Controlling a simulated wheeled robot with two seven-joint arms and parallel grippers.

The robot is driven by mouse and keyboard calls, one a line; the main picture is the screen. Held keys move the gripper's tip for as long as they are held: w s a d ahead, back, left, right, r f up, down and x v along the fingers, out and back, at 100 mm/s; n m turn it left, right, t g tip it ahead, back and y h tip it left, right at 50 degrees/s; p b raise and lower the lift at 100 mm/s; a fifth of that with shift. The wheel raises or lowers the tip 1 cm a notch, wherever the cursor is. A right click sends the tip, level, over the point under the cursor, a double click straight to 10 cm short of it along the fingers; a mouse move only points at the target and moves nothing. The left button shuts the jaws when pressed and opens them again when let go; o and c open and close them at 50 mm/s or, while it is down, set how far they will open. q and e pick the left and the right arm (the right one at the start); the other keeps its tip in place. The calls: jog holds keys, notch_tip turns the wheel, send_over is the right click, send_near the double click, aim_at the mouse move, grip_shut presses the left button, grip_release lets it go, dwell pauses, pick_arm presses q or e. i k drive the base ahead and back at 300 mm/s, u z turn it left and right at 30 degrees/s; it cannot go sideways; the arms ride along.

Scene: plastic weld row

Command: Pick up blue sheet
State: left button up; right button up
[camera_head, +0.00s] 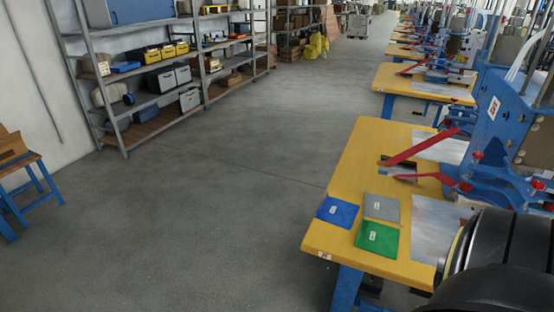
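The blue sheet (338,211) lies flat at the left edge of the nearest yellow table (352,165), with a small white label on it. A grey sheet (382,207) lies just right of it, and a green sheet (377,239) lies nearer to me at its lower right. A dark, rounded part of my own body fills the bottom right corner. Neither of my grippers is in the picture.
Blue welding machines with red levers (424,147) stand on the table's right side. More yellow tables (425,84) run into the distance. Metal shelving (140,88) lines the left wall, and a wooden-topped stand (20,160) is at far left. The grey floor (210,200) between is clear.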

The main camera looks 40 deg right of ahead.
aim_at(334, 210)
jog(key=z, duration=0.05)
jog(key=i, duration=2.05)
jog(key=z, duration=1.45)
jog(key=i, duration=1.05)
jog(key=z, duration=1.35)
jog(key=i, duration=0.35)
jog(key=z, duration=0.2)
